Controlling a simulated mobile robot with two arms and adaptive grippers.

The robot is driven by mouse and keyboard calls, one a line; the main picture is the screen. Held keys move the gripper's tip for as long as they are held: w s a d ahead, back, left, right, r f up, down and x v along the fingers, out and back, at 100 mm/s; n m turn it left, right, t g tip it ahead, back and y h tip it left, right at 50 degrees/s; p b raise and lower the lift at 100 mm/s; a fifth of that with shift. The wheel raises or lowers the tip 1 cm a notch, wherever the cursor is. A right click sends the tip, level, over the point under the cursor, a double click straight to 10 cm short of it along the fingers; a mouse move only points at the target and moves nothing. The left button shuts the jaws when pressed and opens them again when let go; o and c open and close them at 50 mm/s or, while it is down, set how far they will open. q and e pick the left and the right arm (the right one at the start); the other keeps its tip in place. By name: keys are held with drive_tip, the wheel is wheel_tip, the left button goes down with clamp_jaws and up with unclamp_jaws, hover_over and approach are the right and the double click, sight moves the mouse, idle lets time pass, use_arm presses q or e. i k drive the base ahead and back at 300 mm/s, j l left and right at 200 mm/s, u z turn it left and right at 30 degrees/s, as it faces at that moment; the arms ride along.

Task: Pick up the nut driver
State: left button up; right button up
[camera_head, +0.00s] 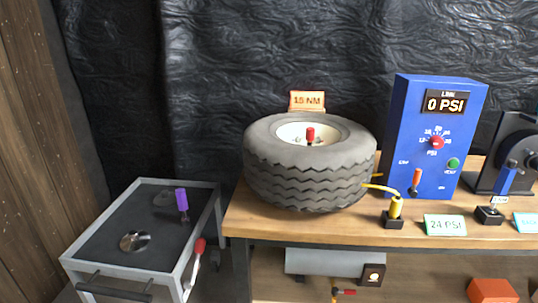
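No tool in the head view is labelled as the nut driver, and I cannot tell for certain which one it is. A purple-handled tool (182,199) stands upright in the grey cart tray (110,235) at the left. A blue-handled tool (506,180) leans in a small black stand (488,215) at the right of the wooden bench. A red-topped piece (310,134) stands at the hub of the tyre (310,180). Neither of my grippers is in view.
The wooden bench (290,223) also holds a blue pressure box (432,135) reading 0 PSI and a yellow hose fitting (396,207) on a black block. A round metal part (134,241) lies in the cart. A red-gripped lever (199,246) is on the cart's right side.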

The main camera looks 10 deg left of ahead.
sight(180, 192)
drive_tip(key=i+j+z, duration=0.1)
drive_tip(key=j+z, duration=0.25)
drive_tip(key=j, duration=0.4)
drive_tip(key=j+z, duration=0.35)
drive_tip(key=j, duration=0.4)
drive_tip(key=j+z, duration=0.35)
drive_tip(key=j, duration=0.4)
drive_tip(key=k, duration=0.05)
